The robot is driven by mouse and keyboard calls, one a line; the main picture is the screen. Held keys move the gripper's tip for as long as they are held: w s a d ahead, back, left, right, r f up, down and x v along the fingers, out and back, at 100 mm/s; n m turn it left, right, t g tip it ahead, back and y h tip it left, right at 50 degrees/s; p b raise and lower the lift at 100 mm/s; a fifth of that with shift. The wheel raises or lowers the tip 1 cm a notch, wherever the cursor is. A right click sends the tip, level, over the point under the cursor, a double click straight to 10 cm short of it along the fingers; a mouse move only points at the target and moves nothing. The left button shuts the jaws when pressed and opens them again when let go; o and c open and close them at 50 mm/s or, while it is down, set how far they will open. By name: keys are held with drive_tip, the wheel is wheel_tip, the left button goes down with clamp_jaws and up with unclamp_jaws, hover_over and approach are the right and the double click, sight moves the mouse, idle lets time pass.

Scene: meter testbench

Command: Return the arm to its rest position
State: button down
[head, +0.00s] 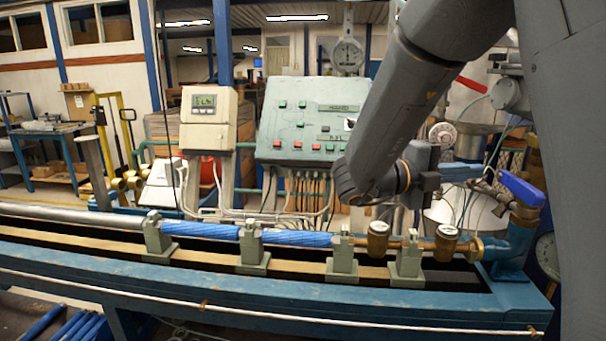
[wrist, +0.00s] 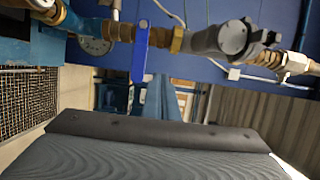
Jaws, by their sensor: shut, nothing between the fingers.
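My arm comes down from the upper right in the head view, bends at a low elbow above the bench, and turns back to the right. My gripper (head: 430,182) is a small dark shape at its end, in front of the pipework and above the brass meters. It is shut and holds nothing; its fingertips are hard to make out. In the wrist view a dark ribbed surface fills the bottom, and I cannot tell whether it is part of me.
The blue test bench (head: 250,297) carries clamps, a blue pipe (head: 300,239) and brass meters (head: 378,240). A blue-handled valve (head: 522,190) stands at the right; a blue lever (wrist: 140,52) shows in the wrist view. A green control panel (head: 305,120) stands behind.

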drive_tip(key=w+a+f+n+t+y, duration=0.4)
drive_tip(key=w+n+t+y, duration=0.2)
drive_tip(key=w+n+t, duration=0.3)
drive_tip(key=s+a+f+n+g+y, duration=0.2)
drive_tip(key=a+f+n+y, duration=0.75)
drive_tip(key=n, duration=0.45)
drive_tip(key=s+f+n+g+y, duration=0.1)
drive_tip(key=s+f+n+g, duration=0.4)
drive_tip(key=s, duration=0.5)
drive_tip(key=s+f+n+g+y, duration=0.1)
drive_tip(key=s+f+n+g, duration=0.35)
drive_tip(key=s, duration=0.65)
wheel_tip(320, 180, down, 12)
drive_tip(key=a+n+b, duration=0.1)
drive_tip(key=b, duration=0.9)
drive_tip(key=shift+s, duration=0.35)
drive_tip(key=shift+g, duration=0.25)
